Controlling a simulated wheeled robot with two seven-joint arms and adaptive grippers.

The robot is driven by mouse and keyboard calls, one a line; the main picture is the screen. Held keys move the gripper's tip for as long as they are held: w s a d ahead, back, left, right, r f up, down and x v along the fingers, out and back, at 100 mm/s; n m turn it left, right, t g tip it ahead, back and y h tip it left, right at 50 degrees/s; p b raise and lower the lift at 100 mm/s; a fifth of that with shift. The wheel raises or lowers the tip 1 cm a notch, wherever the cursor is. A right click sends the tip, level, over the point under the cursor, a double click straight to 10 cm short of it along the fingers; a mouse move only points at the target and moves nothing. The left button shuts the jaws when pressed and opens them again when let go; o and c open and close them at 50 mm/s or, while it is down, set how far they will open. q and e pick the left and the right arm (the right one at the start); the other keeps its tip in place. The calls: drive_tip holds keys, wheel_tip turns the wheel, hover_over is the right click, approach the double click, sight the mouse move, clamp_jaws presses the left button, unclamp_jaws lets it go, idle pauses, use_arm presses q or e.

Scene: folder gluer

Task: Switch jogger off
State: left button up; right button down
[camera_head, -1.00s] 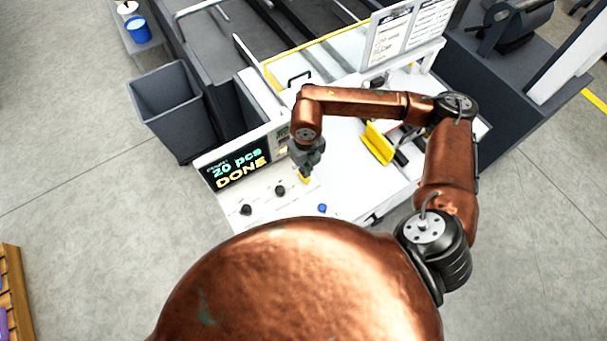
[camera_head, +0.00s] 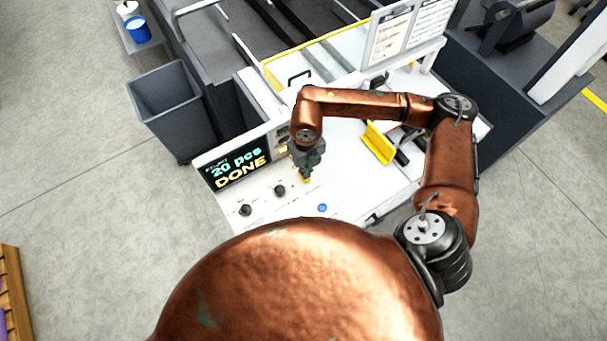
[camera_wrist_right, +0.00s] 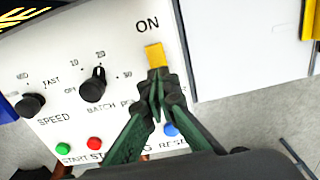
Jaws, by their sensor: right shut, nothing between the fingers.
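The yellow switch lever (camera_wrist_right: 155,56) stands on the white control panel (camera_wrist_right: 120,50), just below the word ON in the right wrist view. My right gripper (camera_wrist_right: 161,82) is shut and empty, its green fingertips at the lower end of the lever. I cannot tell whether they touch it. In the head view my right gripper (camera_head: 306,171) points down at the panel, with a bit of yellow at its tip. Any label below the lever is hidden by the fingers. My left gripper is not in view.
The panel has a batch knob (camera_wrist_right: 93,88), a speed knob (camera_wrist_right: 30,105), and green (camera_wrist_right: 63,148), red (camera_wrist_right: 94,143) and blue (camera_wrist_right: 171,129) buttons nearby. A display (camera_head: 239,167) reads "20 pcs DONE". A yellow bracket (camera_head: 379,143) and a grey bin (camera_head: 172,105) stand near.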

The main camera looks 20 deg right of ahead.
drive_tip(key=shift+f+b, duration=0.85)
drive_tip(key=shift+f, duration=0.2)
idle(0.4)
drive_tip(key=shift+r, duration=0.15)
drive_tip(key=shift+r+p, duration=1.6)
drive_tip(key=shift+r, duration=1.85)
drive_tip(key=shift+f, duration=0.1)
